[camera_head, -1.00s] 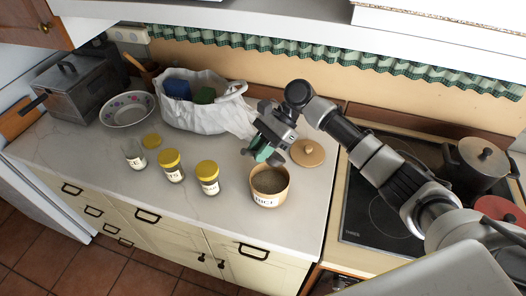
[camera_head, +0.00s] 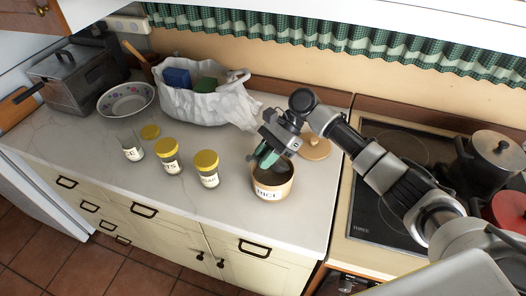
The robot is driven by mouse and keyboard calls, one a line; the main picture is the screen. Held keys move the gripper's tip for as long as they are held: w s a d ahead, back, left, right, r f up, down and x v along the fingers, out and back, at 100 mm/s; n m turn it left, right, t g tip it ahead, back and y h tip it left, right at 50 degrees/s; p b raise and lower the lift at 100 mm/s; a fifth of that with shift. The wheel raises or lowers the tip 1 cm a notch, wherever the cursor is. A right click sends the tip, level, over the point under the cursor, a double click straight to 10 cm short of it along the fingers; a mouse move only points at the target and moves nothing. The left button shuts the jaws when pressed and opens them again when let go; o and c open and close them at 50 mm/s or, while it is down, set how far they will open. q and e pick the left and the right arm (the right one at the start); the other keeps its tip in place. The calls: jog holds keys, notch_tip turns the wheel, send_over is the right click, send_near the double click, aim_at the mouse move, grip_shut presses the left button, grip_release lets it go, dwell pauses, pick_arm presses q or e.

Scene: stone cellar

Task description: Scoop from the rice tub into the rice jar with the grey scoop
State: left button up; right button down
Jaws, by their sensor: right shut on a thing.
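The rice tub (camera_head: 273,192), a tan round container labelled RICE, stands open near the counter's front right. My right gripper (camera_head: 264,158) is just above its back left rim, pointing down into it, shut on the grey scoop; the scoop itself is mostly hidden by the gripper and tub. The rice jar (camera_head: 133,154), clear glass with a label ending in "CE", stands open and upright at the left of the jar row. Its contents are too small to tell. My left gripper is out of view.
Two yellow-lidded jars (camera_head: 168,162) (camera_head: 207,175) stand between rice jar and tub. A yellow lid (camera_head: 150,132) lies behind the rice jar, a wooden lid (camera_head: 316,149) behind the tub. A white bag (camera_head: 195,106), bowl (camera_head: 126,101) and metal box (camera_head: 75,80) stand behind; the hob (camera_head: 375,205) is right.

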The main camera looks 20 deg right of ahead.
jog(key=shift+w+d+f+b, duration=0.15)
jog(key=shift+f+b, duration=0.25)
jog(key=shift+f, duration=1.75)
jog(key=shift+r, duration=0.1)
notch_tip(320, 180, up, 9)
jog(key=p, duration=1.2)
jog(key=shift+r, duration=0.15)
jog(key=shift+s+a+h, duration=0.2)
jog(key=shift+a+h, duration=0.2)
jog(key=shift+h, duration=0.3)
jog(key=shift+s+a+f+t+h, duration=0.1)
jog(key=shift+s+a+t+h, duration=0.1)
jog(key=shift+a+t+h, duration=0.5)
jog(key=shift+s+a+f+t+h, duration=0.15)
jog(key=shift+a+h, duration=0.2)
jog(key=shift+h, duration=0.75)
